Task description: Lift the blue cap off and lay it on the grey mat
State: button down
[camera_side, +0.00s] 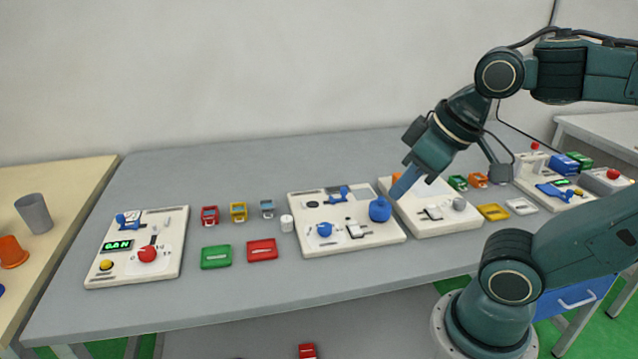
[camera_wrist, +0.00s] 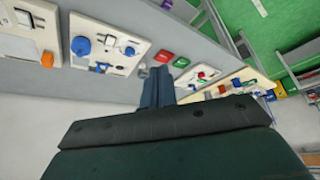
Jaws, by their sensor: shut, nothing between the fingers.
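The blue cap (camera_side: 380,210) is a rounded blue piece at the right end of the middle white board. It also shows in the wrist view (camera_wrist: 81,46), left of my fingers. My gripper (camera_side: 395,192) is shut and empty. Its blue-grey fingers point down and left, and their tips appear just above the cap in the side view. In the wrist view the fingertips (camera_wrist: 158,71) are clear of the cap, with a gap between. I cannot pick out a grey mat apart from the grey table top.
The middle board (camera_side: 345,206) also carries a blue dial (camera_side: 324,229) and a blue lever. Another white board (camera_side: 440,225) sits close on the right. Green (camera_side: 216,257) and red (camera_side: 262,250) trays lie to the left. The table's front strip is clear.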

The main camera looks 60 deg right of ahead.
dwell(0.3)
jog(key=shift+c, duration=2.3)
grip_release()
jog(key=w+d+m+g+h, duration=0.1)
jog(key=w+d+m+g, duration=0.2)
jog(key=w+d+m, duration=0.8)
jog(key=d+f+m+g, duration=0.1)
jog(key=d+f+m, duration=0.2)
jog(key=d, duration=0.5)
jog(key=w+d+f+m+g+y, duration=0.1)
jog(key=d+f+m, duration=0.3)
jog(key=d, duration=0.4)
jog(key=shift+w+d+f+g, duration=0.2)
jog(key=shift+f+g, duration=0.1)
jog(key=shift+f, duration=0.5)
jog(key=shift+f, duration=0.15)
